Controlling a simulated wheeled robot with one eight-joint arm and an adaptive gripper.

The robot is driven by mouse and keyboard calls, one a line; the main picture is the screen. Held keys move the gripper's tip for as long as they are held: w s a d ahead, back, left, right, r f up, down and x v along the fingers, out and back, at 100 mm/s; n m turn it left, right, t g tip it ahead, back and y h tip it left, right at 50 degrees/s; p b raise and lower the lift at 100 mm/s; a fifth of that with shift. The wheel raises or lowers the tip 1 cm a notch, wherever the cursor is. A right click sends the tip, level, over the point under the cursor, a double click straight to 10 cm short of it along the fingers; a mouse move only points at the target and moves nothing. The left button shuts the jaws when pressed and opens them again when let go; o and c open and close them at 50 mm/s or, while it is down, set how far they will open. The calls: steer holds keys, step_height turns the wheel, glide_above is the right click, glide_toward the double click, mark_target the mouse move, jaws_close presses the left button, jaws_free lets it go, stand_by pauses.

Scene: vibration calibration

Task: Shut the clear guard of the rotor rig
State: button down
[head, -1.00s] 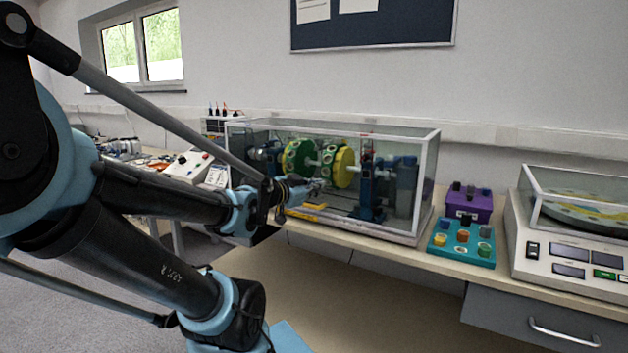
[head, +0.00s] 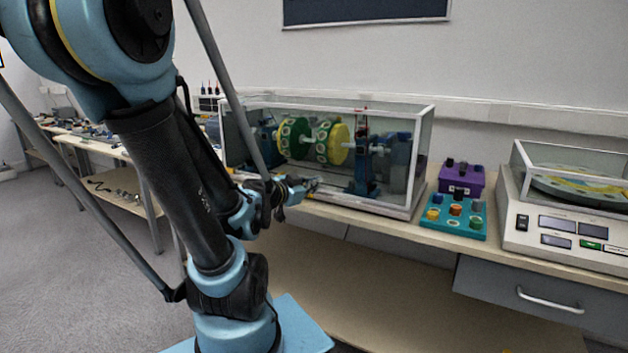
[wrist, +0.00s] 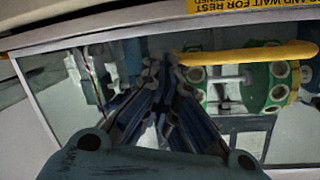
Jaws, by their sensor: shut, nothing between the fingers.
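The clear guard (head: 424,150) is a pale-framed box with see-through panes. In the head view it stands down over the rotor rig, with its front pane before the rotor. A gap at its lower edge cannot be told. Inside are a green disc (head: 293,138) and a yellow-green disc (head: 333,143) on a shaft. My gripper (head: 312,184) is shut and empty at the lower front of the guard. In the wrist view, my gripper (wrist: 166,72) points at the guard's lower edge, beside a yellow handle (wrist: 245,53). Contact with it cannot be told.
A teal button box (head: 453,217) and a purple box (head: 461,179) stand right of the rig. A white instrument (head: 545,222) with a clear-walled top is further right. A drawer handle (head: 548,301) juts below the bench. Cluttered tables stand at left; the floor there is clear.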

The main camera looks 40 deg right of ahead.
steer(key=shift+w+f, duration=0.45)
steer(key=shift+f, duration=0.2)
steer(key=shift+s+f, duration=0.1)
steer(key=shift+s, duration=0.15)
steer(key=shift+w+d+f, duration=0.1)
steer(key=shift+w, duration=0.1)
